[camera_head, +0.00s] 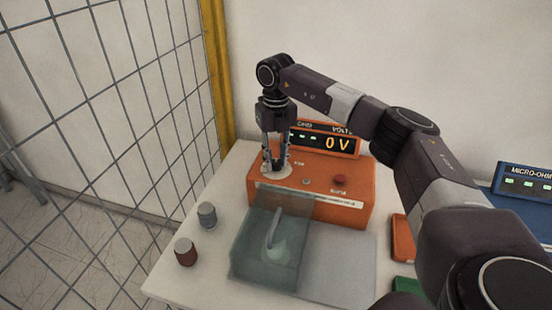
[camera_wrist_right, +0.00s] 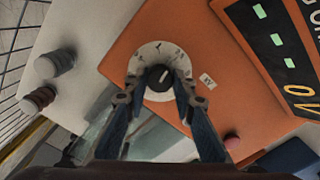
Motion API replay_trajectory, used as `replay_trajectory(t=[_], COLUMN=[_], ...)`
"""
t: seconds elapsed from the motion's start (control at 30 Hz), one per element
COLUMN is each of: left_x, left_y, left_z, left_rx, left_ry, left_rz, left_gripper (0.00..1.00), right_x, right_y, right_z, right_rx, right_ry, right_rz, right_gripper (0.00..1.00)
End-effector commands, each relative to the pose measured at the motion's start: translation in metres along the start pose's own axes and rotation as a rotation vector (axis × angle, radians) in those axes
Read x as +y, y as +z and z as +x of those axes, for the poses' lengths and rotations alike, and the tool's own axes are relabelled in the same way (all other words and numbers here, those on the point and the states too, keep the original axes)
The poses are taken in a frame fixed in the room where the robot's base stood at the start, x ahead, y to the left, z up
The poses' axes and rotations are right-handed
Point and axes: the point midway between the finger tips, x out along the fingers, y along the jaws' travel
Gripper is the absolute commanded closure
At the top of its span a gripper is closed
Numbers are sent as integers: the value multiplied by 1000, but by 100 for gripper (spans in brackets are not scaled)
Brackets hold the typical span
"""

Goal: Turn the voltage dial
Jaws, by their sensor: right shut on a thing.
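The voltage dial (camera_wrist_right: 158,78) is a black knob on a round white scale plate, on top of the orange voltage unit (camera_head: 336,207). The unit's display (camera_head: 337,143) reads 0 V. My right gripper (camera_head: 276,168) points down at the dial from above. In the right wrist view its two fingers (camera_wrist_right: 158,90) stand on either side of the knob, shut on it. In the head view the fingers hide most of the knob. My left gripper is not in view.
A clear greenish box (camera_head: 272,245) stands in front of the orange unit. Grey (camera_head: 207,215) and brown (camera_head: 185,251) cylinders stand at the table's left. A wire fence (camera_head: 110,110) with a yellow post is on the left. A blue micro-ohm unit (camera_head: 522,190) is at the right.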

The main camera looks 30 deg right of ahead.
Motion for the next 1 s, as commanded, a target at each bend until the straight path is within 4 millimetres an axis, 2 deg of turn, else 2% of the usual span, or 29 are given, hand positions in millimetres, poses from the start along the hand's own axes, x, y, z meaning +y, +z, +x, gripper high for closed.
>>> replay_trajectory(t=[0.4, 0.97, 1.0], left_x=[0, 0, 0], left_y=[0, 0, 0], left_z=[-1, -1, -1], left_rx=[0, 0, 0], left_ry=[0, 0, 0], left_rz=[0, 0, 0], left_gripper=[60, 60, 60], right_x=[0, 0, 0], right_y=[0, 0, 0], right_z=[0, 0, 0], right_rx=[0, 1, 1], right_ry=[-1, 0, 0], right_rz=[191, 217, 217], right_gripper=[100, 100, 73])
